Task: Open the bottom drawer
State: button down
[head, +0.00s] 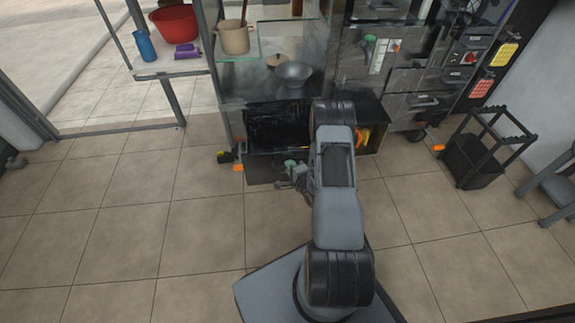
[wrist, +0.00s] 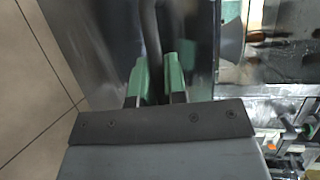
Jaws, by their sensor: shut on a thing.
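The bottom drawer (head: 262,171) of the press cabinet stands pulled out over the floor in the head view. Its dark interior shows behind the front panel, and part of it is hidden by my arm. My gripper (head: 296,171) is at the drawer's front, low near the floor. In the wrist view, the green fingertips of my gripper (wrist: 160,80) are on both sides of the dark bar handle (wrist: 151,35), shut on it. The drawer's smooth grey front (wrist: 85,35) fills the area around the handle.
An orange and yellow object (head: 366,138) shows right of my arm, apparently inside the drawer. A black rack (head: 472,160) stands at right. A table with a red tub (head: 174,23) and a blue bottle (head: 144,44) is at upper left.

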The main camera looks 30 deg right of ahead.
jog(key=shift+d, duration=0.1)
jog(key=c, duration=1.4)
grip_release()
jog(key=shift+c, duration=0.2)
jog(key=shift+o, duration=1.3)
jog(key=shift+s, duration=0.1)
jog(key=s+r+p, duration=0.2)
jog(key=s+p, duration=0.1)
jog(key=s, duration=1)
jog(key=shift+s+d+r, duration=0.2)
jog(key=shift+r, duration=0.1)
jog(key=shift+p, duration=0.3)
